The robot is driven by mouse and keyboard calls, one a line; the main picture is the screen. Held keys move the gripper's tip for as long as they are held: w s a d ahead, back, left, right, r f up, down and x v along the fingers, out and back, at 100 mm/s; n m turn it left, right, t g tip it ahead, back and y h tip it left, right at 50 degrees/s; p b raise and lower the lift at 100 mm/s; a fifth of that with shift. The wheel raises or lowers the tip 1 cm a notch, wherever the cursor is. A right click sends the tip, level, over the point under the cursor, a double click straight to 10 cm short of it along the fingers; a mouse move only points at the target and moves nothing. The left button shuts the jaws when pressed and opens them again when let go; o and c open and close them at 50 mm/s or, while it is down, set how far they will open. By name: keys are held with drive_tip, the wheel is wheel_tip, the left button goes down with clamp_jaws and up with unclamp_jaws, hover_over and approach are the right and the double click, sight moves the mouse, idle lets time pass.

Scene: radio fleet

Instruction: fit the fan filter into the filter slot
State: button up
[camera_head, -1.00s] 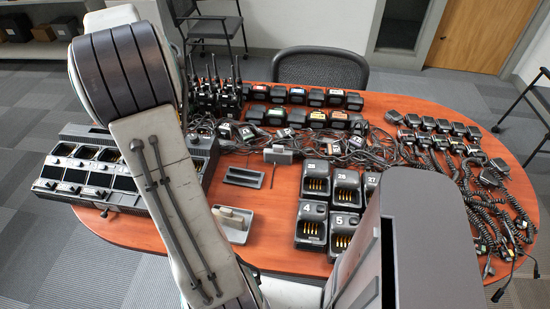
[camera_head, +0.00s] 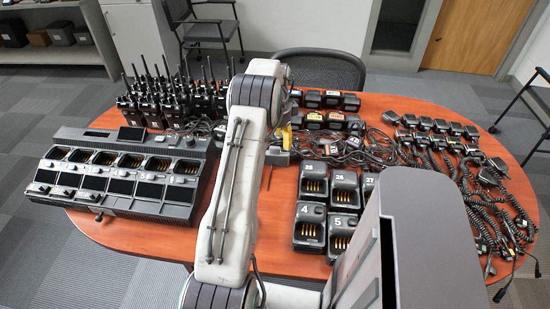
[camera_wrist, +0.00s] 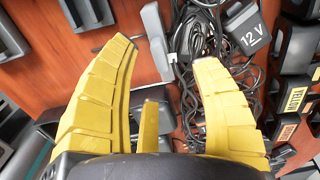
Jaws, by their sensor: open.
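My gripper (camera_wrist: 166,65) is open and empty in the wrist view, its two yellow fingers spread low over the table. In the head view only a bit of its yellow (camera_head: 287,138) shows beside my arm. A grey block with a flat lighter plate (camera_wrist: 155,32) lies beyond and between the fingertips in the wrist view, apart from them. In the head view this block (camera_head: 277,158) shows just right of my arm. I cannot tell whether it is the fan filter or the slot. My arm hides the table left of it, where a dark slotted piece and a small grey tray stood.
Black cables (camera_wrist: 200,45) lie tangled close to the right finger, with a 12 V adapter (camera_wrist: 242,33). Numbered chargers (camera_head: 327,215) stand right of my arm, a multi-bay charger (camera_head: 125,165) left. Radios (camera_head: 150,105), batteries (camera_head: 333,118) and coiled-cord microphones (camera_head: 440,135) fill the rest.

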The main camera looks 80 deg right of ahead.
sight(275, 149)
drive_tip(key=shift+w+a+f+p, duration=0.1)
drive_tip(key=shift+f+p, duration=0.15)
drive_tip(key=shift+f, duration=1.25)
drive_tip(key=shift+w+a+f+p, duration=0.1)
drive_tip(key=shift+f+p, duration=0.15)
drive_tip(key=shift+f, duration=1.2)
drive_tip(key=shift+o, duration=0.3)
clamp_jaws()
